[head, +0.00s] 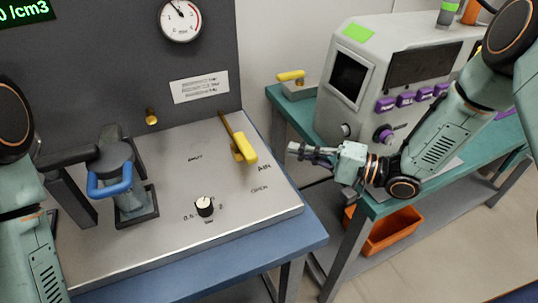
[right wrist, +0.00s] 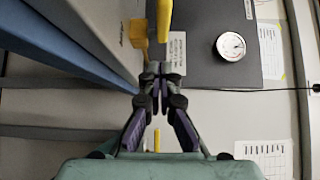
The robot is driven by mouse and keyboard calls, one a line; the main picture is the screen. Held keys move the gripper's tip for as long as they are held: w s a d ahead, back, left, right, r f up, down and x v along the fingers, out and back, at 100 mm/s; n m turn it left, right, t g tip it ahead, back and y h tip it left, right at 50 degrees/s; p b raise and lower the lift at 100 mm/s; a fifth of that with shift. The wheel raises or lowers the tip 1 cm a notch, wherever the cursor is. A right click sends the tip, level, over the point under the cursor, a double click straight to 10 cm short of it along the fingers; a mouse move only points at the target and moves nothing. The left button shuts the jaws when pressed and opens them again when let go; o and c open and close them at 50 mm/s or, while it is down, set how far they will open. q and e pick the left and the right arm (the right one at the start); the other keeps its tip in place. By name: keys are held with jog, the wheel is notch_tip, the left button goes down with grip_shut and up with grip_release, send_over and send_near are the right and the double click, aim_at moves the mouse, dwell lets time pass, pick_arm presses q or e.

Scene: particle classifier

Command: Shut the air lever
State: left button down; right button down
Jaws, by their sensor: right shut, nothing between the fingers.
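The air lever is a brass bar with a yellow handle (head: 244,147) on the steel top panel. Its handle points toward the front right, near the printed AIR label. The SHUT mark (head: 195,158) is left of the handle and the OPEN mark (head: 259,189) is in front of it. My right gripper (head: 291,151) is shut and empty, to the right of the handle with a gap between them. In the right wrist view a yellow handle (right wrist: 165,20) shows just beyond the closed fingertips (right wrist: 158,76). My left gripper is out of view.
A clamp with a blue handle (head: 109,182) stands at the panel's left. A black knob (head: 204,206) sits at the front. A grey machine (head: 385,85) stands on a teal bench at right, with an orange bin (head: 388,232) below. A gap separates the benches.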

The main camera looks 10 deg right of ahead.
aim_at(245, 150)
jog(key=a, duration=0.2)
jog(key=w+a+b, duration=0.1)
jog(key=a, duration=0.2)
jog(key=shift+w+a, duration=0.1)
jog(key=shift+a, duration=0.5)
jog(key=shift+s+a+r, duration=0.15)
jog(key=shift+s, duration=0.1)
jog(key=shift+w+a, duration=0.1)
jog(key=shift+w, duration=0.05)
jog(key=shift+s+t, duration=0.25)
jog(key=shift+t, duration=0.05)
